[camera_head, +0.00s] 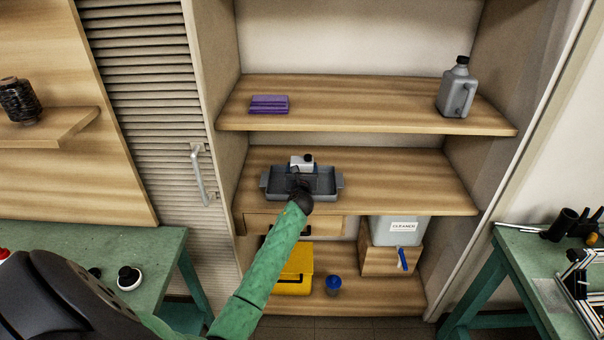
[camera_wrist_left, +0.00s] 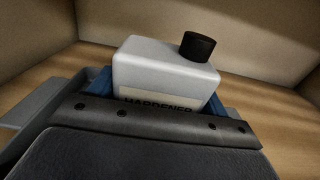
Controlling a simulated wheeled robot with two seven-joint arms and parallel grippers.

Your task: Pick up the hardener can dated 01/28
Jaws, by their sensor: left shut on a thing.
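A white hardener can (camera_head: 301,161) with a black cap is at the grey tray (camera_head: 328,184) on the middle shelf. In the left wrist view the hardener can (camera_wrist_left: 165,75) shows a label reading HARDENER, cut off below by the gripper body; no date can be read. My left gripper (camera_head: 300,180) is at the tray and shut on the can. Blue finger parts show on both sides of the can in the wrist view. Whether the can touches the tray bottom cannot be told. My right gripper is not in view.
The tray stands on the middle shelf (camera_head: 420,188), with free room to its right. Above are a purple folded cloth (camera_head: 269,104) and a grey jug (camera_head: 457,90). Below are a yellow box (camera_head: 295,268), a blue-lidded cup (camera_head: 333,285) and a cleaner container (camera_head: 398,230).

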